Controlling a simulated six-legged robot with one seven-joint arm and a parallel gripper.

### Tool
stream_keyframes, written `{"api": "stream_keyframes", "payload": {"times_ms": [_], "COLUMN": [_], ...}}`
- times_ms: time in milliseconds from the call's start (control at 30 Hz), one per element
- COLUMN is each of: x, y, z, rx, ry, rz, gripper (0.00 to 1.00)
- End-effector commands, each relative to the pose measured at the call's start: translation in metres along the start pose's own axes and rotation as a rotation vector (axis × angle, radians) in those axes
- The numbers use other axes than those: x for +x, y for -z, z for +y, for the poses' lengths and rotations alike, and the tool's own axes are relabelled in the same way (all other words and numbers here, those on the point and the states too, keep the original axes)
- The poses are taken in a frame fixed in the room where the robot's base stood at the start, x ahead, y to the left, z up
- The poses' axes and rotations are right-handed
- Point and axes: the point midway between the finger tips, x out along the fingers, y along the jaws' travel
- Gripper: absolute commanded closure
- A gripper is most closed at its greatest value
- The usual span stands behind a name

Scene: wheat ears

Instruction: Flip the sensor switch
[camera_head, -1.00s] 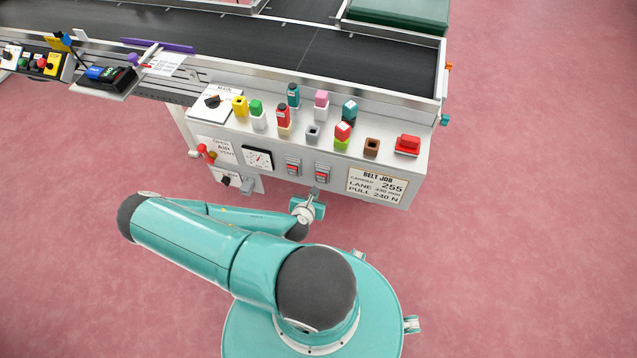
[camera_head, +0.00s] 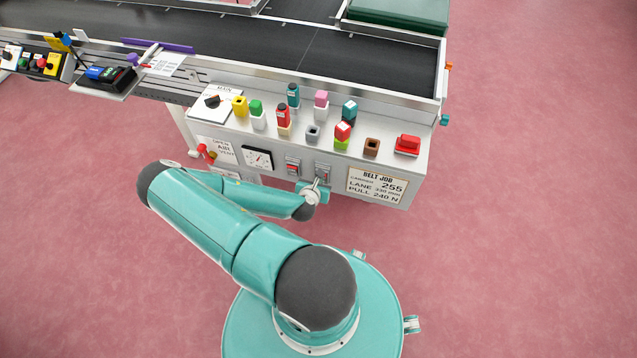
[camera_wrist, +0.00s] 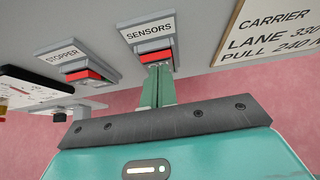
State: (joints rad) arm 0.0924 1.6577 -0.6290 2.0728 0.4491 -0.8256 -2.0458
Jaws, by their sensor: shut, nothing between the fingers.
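The sensor switch (camera_wrist: 153,56), a red rocker in a grey housing, sits under the "SENSORS" label in the wrist view. In the head view its housing (camera_head: 323,170) is on the front face of the control box, with its lower part covered by my gripper. My gripper (camera_wrist: 157,70) is shut and empty, its green fingertips at the lower edge of the red rocker. Whether they touch it is hard to tell. My gripper (camera_head: 320,184) also shows in the head view, just below the housing.
The similar stopper switch (camera_wrist: 85,75) is just left of the sensor switch. A pressure gauge (camera_head: 257,158) is further left, and a belt job plate (camera_head: 377,186) is to the right. Several coloured blocks stand on the box top. Pink floor below is clear.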

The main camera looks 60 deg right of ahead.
Motion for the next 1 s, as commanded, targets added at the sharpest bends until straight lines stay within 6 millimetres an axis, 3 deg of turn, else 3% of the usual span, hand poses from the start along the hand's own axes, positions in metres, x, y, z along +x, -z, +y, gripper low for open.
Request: {"api": "stream_keyframes", "payload": {"times_ms": [167,1000], "x": [0.004,-0.005], "y": [-0.009,-0.02], "z": [0.0,0.001], "rx": [0.002,0.001], "ry": [0.0,0.0], "rz": [0.078,0.073], "gripper": [1.0,1.0]}}
